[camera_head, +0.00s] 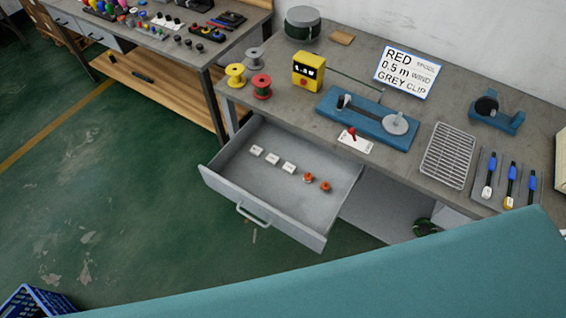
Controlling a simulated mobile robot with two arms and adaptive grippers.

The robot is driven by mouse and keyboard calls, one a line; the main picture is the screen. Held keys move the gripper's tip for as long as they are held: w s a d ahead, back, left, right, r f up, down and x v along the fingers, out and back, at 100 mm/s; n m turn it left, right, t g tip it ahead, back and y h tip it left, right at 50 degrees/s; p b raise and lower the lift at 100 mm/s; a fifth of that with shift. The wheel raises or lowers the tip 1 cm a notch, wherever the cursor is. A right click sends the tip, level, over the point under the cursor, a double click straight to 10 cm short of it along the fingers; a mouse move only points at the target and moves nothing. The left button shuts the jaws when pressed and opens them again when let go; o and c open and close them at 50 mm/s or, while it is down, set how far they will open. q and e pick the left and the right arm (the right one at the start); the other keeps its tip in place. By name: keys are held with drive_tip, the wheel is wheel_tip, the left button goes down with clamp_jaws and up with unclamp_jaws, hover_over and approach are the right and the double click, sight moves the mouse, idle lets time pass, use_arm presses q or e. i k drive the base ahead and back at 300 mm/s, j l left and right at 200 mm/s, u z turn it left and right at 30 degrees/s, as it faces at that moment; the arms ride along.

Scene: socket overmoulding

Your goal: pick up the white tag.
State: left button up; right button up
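Several small objects lie in the open grey drawer (245,180) under the bench. Three are small white pieces in a row: a left one (257,151), a middle one (273,158) and a right one (289,167). Each bears a dark mark too small to read. A larger white card (359,145) with a red part on it lies at the bench's front edge. I cannot tell which of these is the white tag. Neither of my grippers is in view.
Two orange-red pieces (308,177) lie right of the white ones in the drawer. On the bench stand spools (235,75), a yellow meter (308,72), a blue winding fixture (368,115), a wire rack (447,156) and a sign (404,73). Green floor left of the drawer is clear.

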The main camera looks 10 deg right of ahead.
sight(289, 169)
drive_tip(key=i+j+z, duration=0.25)
drive_tip(key=i+j, duration=0.15)
drive_tip(key=j, duration=0.2)
drive_tip(key=i+j+z, duration=0.15)
drive_tip(key=j, duration=0.2)
drive_tip(key=i+j+z, duration=0.1)
drive_tip(key=j, duration=0.25)
drive_tip(key=i, duration=0.1)
